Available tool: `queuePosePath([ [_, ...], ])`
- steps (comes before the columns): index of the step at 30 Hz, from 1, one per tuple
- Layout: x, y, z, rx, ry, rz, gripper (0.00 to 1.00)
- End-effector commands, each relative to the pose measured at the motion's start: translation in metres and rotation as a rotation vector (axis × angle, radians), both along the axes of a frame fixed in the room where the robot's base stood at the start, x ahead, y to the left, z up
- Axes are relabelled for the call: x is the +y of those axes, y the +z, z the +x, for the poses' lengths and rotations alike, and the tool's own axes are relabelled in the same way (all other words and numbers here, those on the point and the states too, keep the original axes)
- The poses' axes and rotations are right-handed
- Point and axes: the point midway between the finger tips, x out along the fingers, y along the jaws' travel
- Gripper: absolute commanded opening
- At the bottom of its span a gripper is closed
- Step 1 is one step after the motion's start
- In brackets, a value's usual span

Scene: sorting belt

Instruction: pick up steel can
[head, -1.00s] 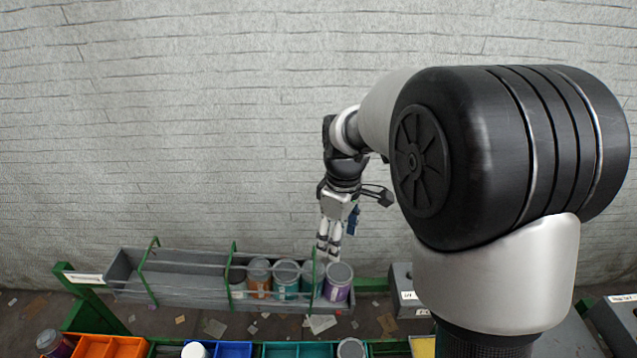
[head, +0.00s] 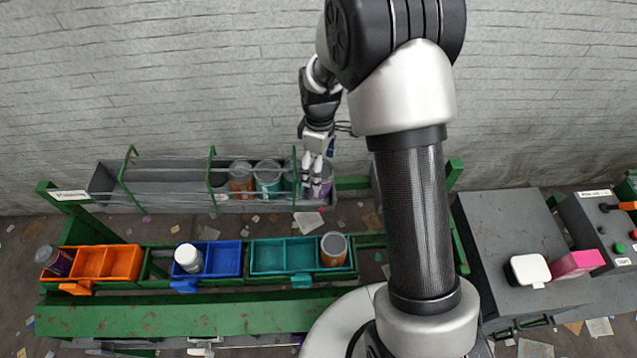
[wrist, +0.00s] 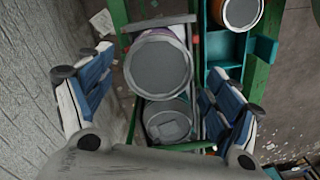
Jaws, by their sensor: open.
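Several cans with grey metal lids stand in a row in the long grey trough (head: 125,185); I cannot tell for sure which one is the steel can. A purple-labelled can (head: 325,178) is at the right end, with a partly hidden can (head: 289,182) to its left. My gripper (head: 311,185) is over this end of the row, fingers pointing down. In the wrist view my gripper (wrist: 158,75) is open and empty. The purple-labelled can (wrist: 160,68) and a plain grey-lidded can (wrist: 168,122) show between the spread fingers. Any finger contact is unclear.
Green hoops and rails (head: 128,178) cross the trough. In front are an orange bin (head: 122,263) with a can, a blue bin (head: 226,258) with a white container (head: 188,257), and a teal bin (head: 268,257) with an orange-labelled can (head: 334,249). A wall rises behind the trough.

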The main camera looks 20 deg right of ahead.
Motion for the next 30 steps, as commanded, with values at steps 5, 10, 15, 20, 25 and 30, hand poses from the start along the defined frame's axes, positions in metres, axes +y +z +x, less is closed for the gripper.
queuePosePath([
  [5, -0.001, -0.012, 0.000, 0.001, 0.000, 0.000, 0.83],
  [10, -0.002, -0.039, 0.000, 0.004, -0.001, 0.000, 0.83],
  [15, -0.001, -0.053, 0.000, 0.000, -0.001, 0.000, 0.83],
  [20, -0.001, -0.052, 0.000, -0.001, 0.000, 0.000, 0.83],
  [25, -0.001, -0.052, 0.000, -0.001, 0.000, -0.001, 0.72],
  [30, -0.001, -0.052, 0.000, -0.001, 0.000, -0.001, 0.61],
])
